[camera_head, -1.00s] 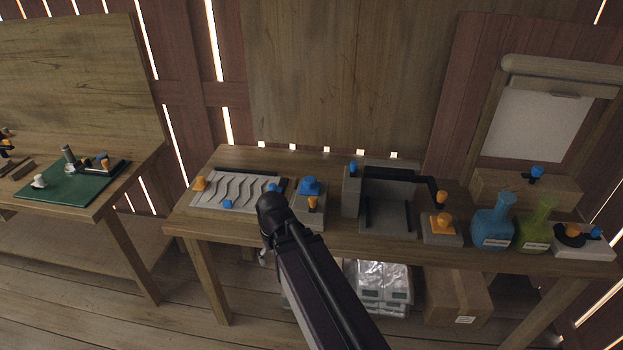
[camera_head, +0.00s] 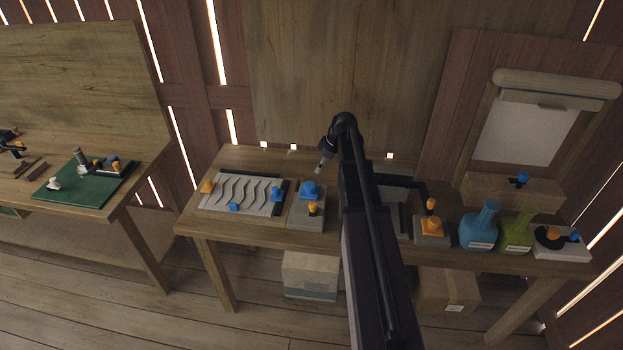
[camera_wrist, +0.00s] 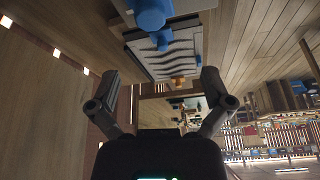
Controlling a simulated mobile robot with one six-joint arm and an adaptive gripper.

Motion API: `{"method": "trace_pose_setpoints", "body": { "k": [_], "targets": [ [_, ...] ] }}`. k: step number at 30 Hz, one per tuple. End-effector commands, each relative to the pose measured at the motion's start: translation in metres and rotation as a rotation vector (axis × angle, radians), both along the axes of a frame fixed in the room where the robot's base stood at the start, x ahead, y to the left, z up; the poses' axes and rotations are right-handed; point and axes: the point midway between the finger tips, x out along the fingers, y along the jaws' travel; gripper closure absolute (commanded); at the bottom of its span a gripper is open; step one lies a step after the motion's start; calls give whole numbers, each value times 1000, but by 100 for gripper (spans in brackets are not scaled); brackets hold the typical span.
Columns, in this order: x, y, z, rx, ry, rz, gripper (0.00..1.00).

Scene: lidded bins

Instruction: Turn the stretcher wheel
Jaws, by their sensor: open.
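No part is clearly marked as the stretcher wheel, and I cannot tell which knob it is. A blue knob (camera_head: 518,179) is on the wooden box (camera_head: 490,188) below a framed white sheet (camera_head: 521,133) at the right. A larger blue knob (camera_head: 310,189) is on a grey block near the middle of the bench. My gripper (camera_wrist: 160,82) is open, with nothing between its fingers. In the head view my arm rises across the middle of the bench, and the gripper end (camera_head: 322,164) is raised left of the arm, apart from the framed sheet.
The wooden bench (camera_head: 270,233) holds a wavy-grooved panel (camera_head: 240,190), also in the wrist view (camera_wrist: 165,50), an orange knob block (camera_head: 431,228), a blue flask (camera_head: 480,228), a green flask (camera_head: 516,231) and a white block. My arm hides part of a grey fixture. Boxes stand underneath.

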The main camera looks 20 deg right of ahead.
Motion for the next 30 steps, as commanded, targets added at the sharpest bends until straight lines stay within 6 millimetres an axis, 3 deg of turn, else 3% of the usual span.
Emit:
{"method": "trace_pose_setpoints", "body": {
  "k": [4,17,30],
  "targets": [
    [6,-14,6,-2,-21,24,0],
    [5,-14,5,-2,-24,26,0],
    [11,-9,-16,-2,-24,26,0]
  ]
}}
